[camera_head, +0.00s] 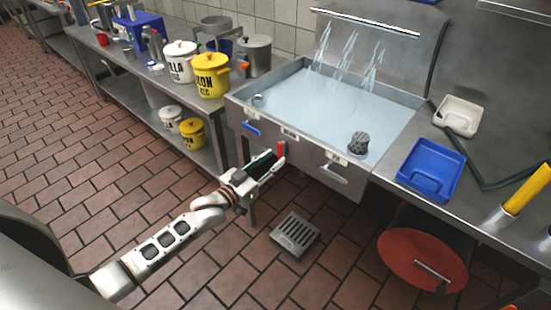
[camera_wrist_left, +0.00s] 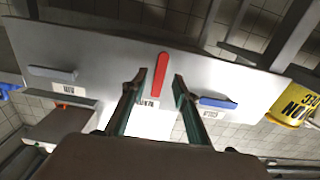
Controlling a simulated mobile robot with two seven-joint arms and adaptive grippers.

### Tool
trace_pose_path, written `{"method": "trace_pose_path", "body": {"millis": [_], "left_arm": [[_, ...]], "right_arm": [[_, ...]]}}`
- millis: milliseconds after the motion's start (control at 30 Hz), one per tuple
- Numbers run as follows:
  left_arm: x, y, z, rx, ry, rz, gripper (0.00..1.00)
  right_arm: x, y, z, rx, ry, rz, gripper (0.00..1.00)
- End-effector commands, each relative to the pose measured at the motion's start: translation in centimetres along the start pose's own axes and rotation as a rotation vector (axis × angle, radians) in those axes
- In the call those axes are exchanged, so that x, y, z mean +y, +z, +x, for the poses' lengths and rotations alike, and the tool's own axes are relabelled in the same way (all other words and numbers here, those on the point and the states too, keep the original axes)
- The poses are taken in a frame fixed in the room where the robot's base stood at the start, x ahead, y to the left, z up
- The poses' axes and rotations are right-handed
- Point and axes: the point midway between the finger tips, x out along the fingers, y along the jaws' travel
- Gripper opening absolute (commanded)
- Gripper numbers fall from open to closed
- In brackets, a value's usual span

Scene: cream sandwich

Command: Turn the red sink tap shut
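The red tap handle (camera_head: 281,149) stands upright on the sink's front panel, between a blue handle (camera_head: 251,128) and a grey handle (camera_head: 333,173), which both lie level. My left gripper (camera_head: 270,164) is in front of the panel at the red handle. In the left wrist view the red handle (camera_wrist_left: 161,74) shows between the two spread fingertips of my left gripper (camera_wrist_left: 158,86), with a gap on each side. Whether the fingers reach around it in depth is hard to tell. Several water jets (camera_head: 338,48) fall into the filled sink (camera_head: 240,104). My right gripper is out of view.
Yellow (camera_head: 210,78) and white (camera_head: 180,64) pots stand on the counter left of the sink. A blue tray (camera_head: 430,168) lies to its right. A red-lidded bin (camera_head: 420,245) stands below. A floor drain (camera_head: 295,233) lies on open brick floor.

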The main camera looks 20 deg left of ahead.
Motion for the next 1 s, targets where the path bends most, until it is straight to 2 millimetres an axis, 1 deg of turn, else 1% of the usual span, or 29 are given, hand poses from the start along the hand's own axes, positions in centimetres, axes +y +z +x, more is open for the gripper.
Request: {"method": "trace_pose_path", "body": {"millis": [33, 100, 200, 467, 500, 567, 600, 1000], "left_arm": [[0.0, 0.1, 0.6, -0.001, 0.000, -0.001, 0.29], [0.0, 0.1, 1.2, -0.001, 0.000, 0.000, 0.29], [0.0, 0.1, 1.7, -0.002, 0.000, 0.001, 0.29], [0.0, 0.1, 1.9, -0.002, 0.000, 0.001, 0.29], [0.0, 0.1, 1.9, -0.001, 0.000, 0.001, 0.27], [0.0, 0.1, 1.9, -0.002, 0.000, 0.001, 0.11], [0.0, 0.1, 1.9, -0.001, 0.000, 0.001, 0.01], [0.1, -0.1, 1.9, 0.000, 0.000, -0.030, 0.00]], "right_arm": [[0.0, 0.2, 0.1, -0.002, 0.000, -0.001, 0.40], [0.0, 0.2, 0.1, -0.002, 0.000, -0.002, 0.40], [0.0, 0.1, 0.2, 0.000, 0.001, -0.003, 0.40], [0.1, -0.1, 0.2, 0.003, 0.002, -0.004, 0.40], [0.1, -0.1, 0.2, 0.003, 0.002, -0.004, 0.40], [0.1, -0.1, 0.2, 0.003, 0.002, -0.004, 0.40], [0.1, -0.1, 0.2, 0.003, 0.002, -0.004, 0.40], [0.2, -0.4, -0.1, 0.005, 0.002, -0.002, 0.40]]}}
